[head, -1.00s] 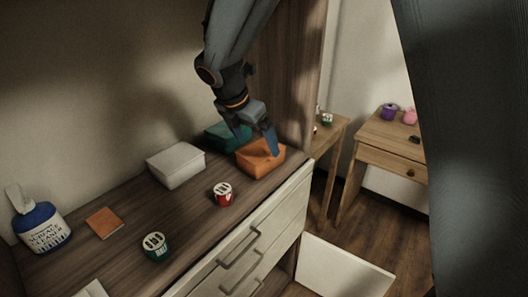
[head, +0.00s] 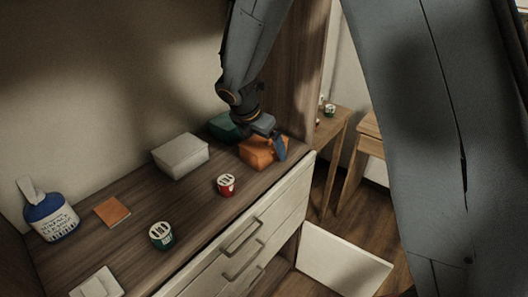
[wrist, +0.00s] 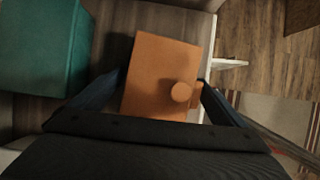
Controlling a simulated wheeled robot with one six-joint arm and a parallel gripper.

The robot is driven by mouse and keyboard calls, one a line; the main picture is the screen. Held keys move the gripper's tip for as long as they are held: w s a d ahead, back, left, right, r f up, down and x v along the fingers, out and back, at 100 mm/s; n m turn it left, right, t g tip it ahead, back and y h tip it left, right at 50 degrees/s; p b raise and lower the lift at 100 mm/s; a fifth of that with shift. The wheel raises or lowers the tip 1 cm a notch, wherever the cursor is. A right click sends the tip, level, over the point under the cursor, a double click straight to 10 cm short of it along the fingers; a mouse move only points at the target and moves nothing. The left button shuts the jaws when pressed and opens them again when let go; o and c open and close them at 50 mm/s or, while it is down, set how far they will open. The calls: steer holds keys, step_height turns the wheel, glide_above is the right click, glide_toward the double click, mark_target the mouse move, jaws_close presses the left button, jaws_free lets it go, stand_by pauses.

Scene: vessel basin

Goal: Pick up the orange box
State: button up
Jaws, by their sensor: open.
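The orange box (head: 257,153) sits on the dresser top near its right end. My gripper (head: 263,141) is over it, pointing down, with a blue-grey finger showing at the box's right side. In the wrist view the orange box (wrist: 165,72) lies between the two fingers of my gripper (wrist: 155,95), one on its left and one on its right. The jaws are open. A round orange knob stands out on the box near the right finger. Whether the fingers touch the box I cannot tell.
A teal box (head: 222,127) stands close behind the orange box, and it also shows in the wrist view (wrist: 40,50). A white box (head: 180,157), a red cup (head: 226,185), a green cup (head: 162,236) and a cleaner bottle (head: 50,215) stand further left. A drawer (head: 340,260) is open below.

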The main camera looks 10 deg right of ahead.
steer(key=c, duration=0.9)
steer(key=shift+r, duration=0.1)
